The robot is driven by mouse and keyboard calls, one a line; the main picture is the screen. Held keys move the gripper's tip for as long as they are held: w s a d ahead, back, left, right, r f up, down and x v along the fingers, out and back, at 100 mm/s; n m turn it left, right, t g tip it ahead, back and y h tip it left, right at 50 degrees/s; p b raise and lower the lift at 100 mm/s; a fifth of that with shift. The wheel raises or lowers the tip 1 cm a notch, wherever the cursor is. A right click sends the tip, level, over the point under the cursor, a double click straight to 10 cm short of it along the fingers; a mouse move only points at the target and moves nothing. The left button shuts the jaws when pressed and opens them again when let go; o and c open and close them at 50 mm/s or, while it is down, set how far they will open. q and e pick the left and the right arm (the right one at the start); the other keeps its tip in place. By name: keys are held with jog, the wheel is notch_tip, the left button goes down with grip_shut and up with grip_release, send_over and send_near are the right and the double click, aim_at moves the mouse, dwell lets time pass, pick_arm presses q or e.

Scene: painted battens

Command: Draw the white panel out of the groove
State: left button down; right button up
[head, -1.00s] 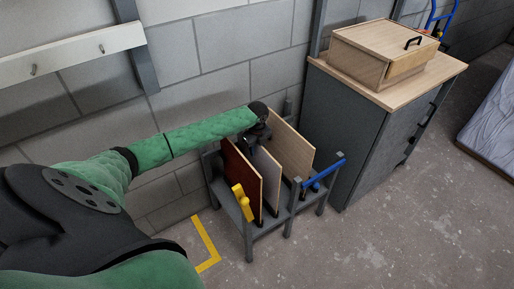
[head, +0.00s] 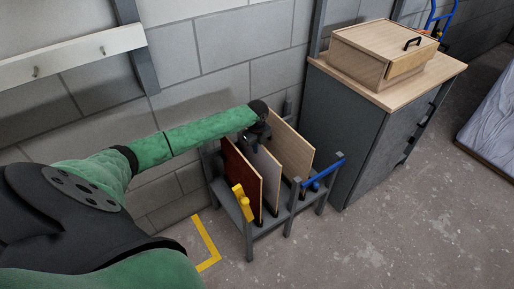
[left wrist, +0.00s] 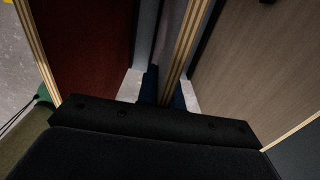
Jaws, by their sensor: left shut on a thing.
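The white panel (head: 266,172) stands upright in the middle of a grey rack (head: 228,198), between a dark red panel (head: 241,180) and a light wood panel (head: 293,148). My left gripper (head: 257,141) is at the top edge of the white panel and shut on it. In the left wrist view the panel's plywood edge (left wrist: 187,48) runs down between the dark fingers (left wrist: 163,88). The groove at the panel's foot is mostly hidden, so I cannot tell how deep it sits. My right gripper is not in view.
The red panel and wood panel stand close on either side. A yellow clamp (head: 243,203) and a blue clamp (head: 324,172) are on the rack's front. A grey cabinet (head: 344,133) with a wooden box stands to the right. The wall is behind; floor in front is clear.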

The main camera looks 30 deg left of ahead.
pick_arm(q)
jog(key=shift+r+p, duration=1.85)
jog(key=shift+r, duration=0.25)
jog(key=shift+r+p, duration=1.5)
jog(key=shift+p, duration=0.2)
jog(key=shift+d, duration=0.1)
